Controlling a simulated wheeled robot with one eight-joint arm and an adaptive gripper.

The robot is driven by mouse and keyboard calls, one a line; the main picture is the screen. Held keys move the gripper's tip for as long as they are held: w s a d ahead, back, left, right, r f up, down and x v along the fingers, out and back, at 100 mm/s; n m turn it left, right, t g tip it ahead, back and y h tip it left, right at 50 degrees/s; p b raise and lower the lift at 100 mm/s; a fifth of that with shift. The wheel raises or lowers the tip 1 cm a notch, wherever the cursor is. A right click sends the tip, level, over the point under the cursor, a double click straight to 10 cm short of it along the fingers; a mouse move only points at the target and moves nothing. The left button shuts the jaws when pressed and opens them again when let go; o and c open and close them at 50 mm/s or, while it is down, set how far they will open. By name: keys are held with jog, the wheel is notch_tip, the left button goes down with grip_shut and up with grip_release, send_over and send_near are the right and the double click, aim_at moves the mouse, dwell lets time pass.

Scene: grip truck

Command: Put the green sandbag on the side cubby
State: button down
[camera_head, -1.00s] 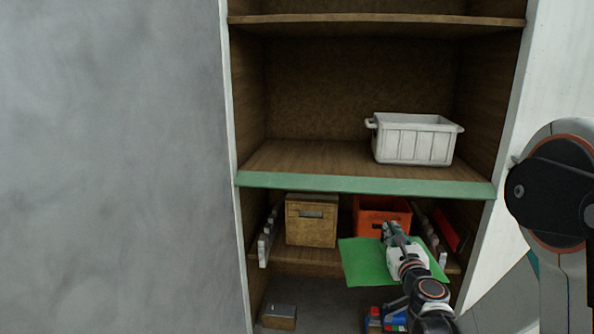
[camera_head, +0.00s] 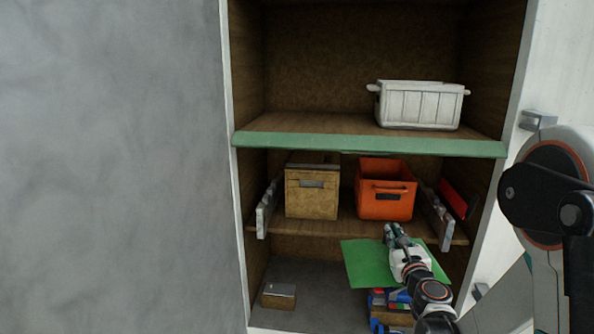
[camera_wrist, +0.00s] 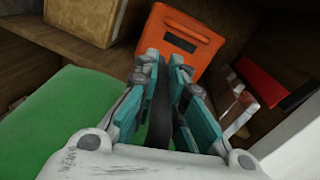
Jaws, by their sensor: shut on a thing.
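The green sandbag (camera_head: 367,263) is a flat green sheet-like shape in the head view, at the front of the lower part of the shelf unit. The grasped part of the bag is largely hidden by the fingers. The side cubby is a shelf unit with a green-edged upper shelf (camera_head: 300,146) and a lower wooden shelf (camera_head: 340,228).
A white crate (camera_head: 418,106) stands on the upper shelf. A tan box (camera_head: 312,195) and an orange bin (camera_head: 385,190) stand on the lower shelf. A small box (camera_head: 279,296) and blue-red items (camera_head: 378,300) are on the floor level. The upper shelf's left side is clear.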

notch_tip(320, 180, down, 29)
jog(key=b, duration=2.8)
jog(key=a, duration=0.7)
